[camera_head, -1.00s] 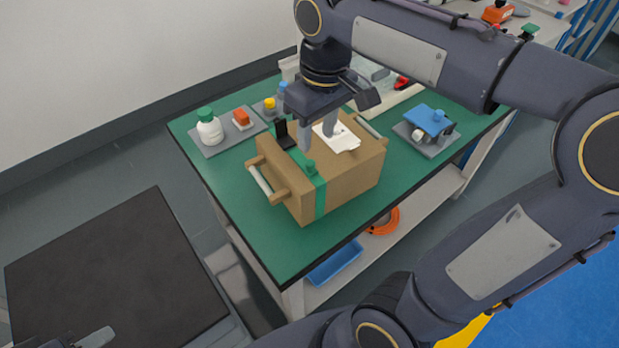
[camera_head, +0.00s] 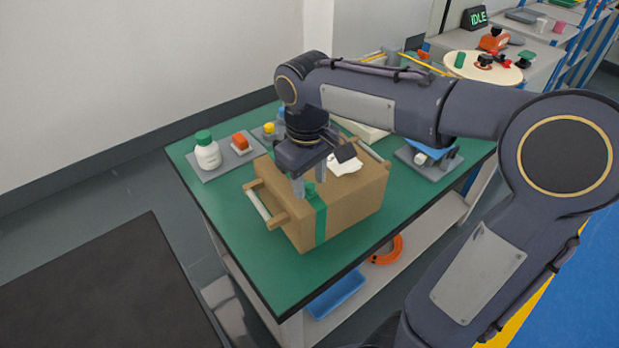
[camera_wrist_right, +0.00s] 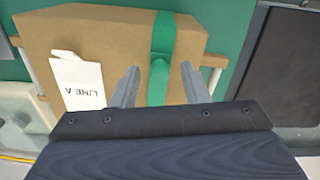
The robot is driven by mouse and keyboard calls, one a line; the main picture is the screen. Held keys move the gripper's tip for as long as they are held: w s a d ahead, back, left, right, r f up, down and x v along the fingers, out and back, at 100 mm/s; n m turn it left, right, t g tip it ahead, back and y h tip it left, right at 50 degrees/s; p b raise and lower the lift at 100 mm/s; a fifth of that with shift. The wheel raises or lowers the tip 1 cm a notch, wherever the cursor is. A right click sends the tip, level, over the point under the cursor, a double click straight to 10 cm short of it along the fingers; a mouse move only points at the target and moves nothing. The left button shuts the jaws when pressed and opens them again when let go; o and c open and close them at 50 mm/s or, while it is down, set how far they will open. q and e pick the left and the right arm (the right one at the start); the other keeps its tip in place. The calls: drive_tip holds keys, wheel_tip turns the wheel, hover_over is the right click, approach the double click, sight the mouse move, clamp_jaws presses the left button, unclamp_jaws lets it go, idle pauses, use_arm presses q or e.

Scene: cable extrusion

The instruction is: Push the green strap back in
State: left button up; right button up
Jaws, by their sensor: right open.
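The green strap (camera_head: 321,222) runs over the top and down the front of the cardboard box (camera_head: 350,205) on the green-topped table. In the right wrist view the strap (camera_wrist_right: 163,35) crosses the box top, and a raised green piece of it (camera_wrist_right: 157,82) sits between my right fingers. My right gripper (camera_head: 310,187) is open and points down at the strap near the box's front edge; its fingers (camera_wrist_right: 160,75) are either side of the strap. I cannot tell whether they touch it. My left gripper is out of view.
A white label (camera_head: 345,164) lies on the box top. Handles (camera_head: 258,203) stick out at the box's ends. A tray with a green-capped bottle (camera_head: 207,152) stands left, and a tray with a blue item (camera_head: 428,152) right. The table front is clear.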

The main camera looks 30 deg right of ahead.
clamp_jaws()
drive_tip(key=w+p, duration=0.2)
drive_tip(key=w, duration=0.2)
drive_tip(key=shift+w+a+r, duration=0.1)
drive_tip(key=shift+w+r, duration=0.05)
drive_tip(key=shift+w, duration=0.35)
unclamp_jaws()
wheel_tip(320, 180, up, 8)
drive_tip(key=p, duration=0.1)
drive_tip(key=shift+a+f+p, duration=0.15)
drive_tip(key=shift+f+p, duration=0.05)
drive_tip(key=shift+p, duration=0.1)
